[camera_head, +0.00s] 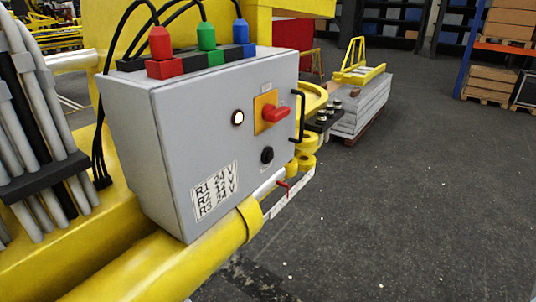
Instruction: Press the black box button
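A grey control box (170,140) is mounted on a yellow boom, its front face turned to the right. On that face is a small round black button or knob (267,155), low and right of centre. Above it is a red rotary handle (276,114) on a yellow plate. A lit round white lamp (238,118) is to the left of the handle. A label with R1, R2 and R3 voltages (214,190) is at the lower left of the face. Nothing covers the black button. Neither of my grippers is in view.
Red, green and blue plugs (207,37) with black cables stand on top of the box. A black handle (298,115) sticks out at its right edge. Yellow boom tubes (165,265) run below. The grey floor to the right is open, with shelves and pallets (495,80) far behind.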

